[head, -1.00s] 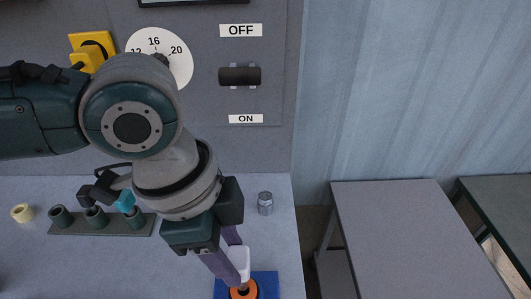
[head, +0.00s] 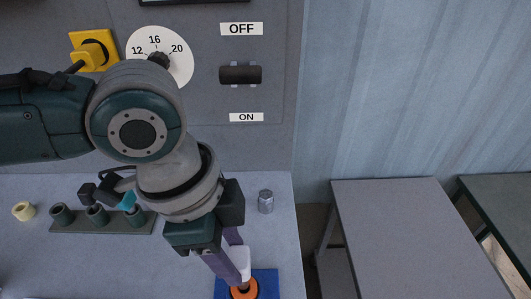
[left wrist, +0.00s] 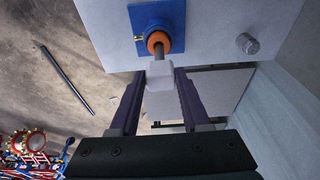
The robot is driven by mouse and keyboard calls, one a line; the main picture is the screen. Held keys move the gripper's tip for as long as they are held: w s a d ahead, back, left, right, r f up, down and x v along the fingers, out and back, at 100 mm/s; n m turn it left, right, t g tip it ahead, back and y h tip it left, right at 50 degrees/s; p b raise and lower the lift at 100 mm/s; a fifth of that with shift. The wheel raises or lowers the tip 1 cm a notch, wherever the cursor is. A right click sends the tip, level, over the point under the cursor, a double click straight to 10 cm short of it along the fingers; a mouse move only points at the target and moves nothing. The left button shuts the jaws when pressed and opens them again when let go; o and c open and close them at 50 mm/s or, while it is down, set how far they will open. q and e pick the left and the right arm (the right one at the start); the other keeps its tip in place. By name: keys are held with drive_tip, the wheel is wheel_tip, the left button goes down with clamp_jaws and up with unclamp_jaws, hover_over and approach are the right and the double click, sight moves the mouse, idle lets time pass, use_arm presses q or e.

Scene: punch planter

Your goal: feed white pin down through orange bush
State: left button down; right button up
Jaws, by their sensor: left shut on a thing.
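My left gripper (head: 237,264) is shut on the white pin (head: 242,259), gripping its white block-like head. The pin also shows between the fingers in the left wrist view (left wrist: 159,76). Its darker grey shaft points at the orange bush (left wrist: 153,37) and overlaps its hole. I cannot tell how deep the shaft reaches. The bush sits on a blue plate (left wrist: 172,14); in the head view the bush (head: 251,293) is at the bottom edge, partly hidden by the gripper. My right gripper is not in view.
A small grey metal cylinder (head: 265,201) stands behind the plate. A dark rack (head: 75,229) with several cups and a cream ring (head: 24,211) are at the left. A panel with a dial (head: 175,62) and switch (head: 240,75) rises behind. A separate grey table (head: 400,230) is at the right.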

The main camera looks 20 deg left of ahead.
use_arm(q)
drive_tip(key=shift+a+b+x, duration=0.2)
drive_tip(key=shift+b+x, duration=0.55)
drive_tip(key=shift+x, duration=0.3)
drive_tip(key=shift+a+b+x, duration=0.25)
drive_tip(key=shift+b+x, duration=0.55)
drive_tip(key=shift+x, duration=0.3)
drive_tip(key=shift+a+b+x, duration=0.2)
drive_tip(key=shift+b+x, duration=0.55)
drive_tip(key=shift+x, duration=0.3)
drive_tip(key=shift+c, duration=1.4)
unclamp_jaws()
drive_tip(key=shift+s+f, duration=0.1)
drive_tip(key=shift+s, duration=0.05)
drive_tip(key=p+v, duration=0.1)
drive_tip(key=v, duration=0.8)
drive_tip(key=shift+r, duration=0.45)
drive_tip(key=shift+s, duration=0.1)
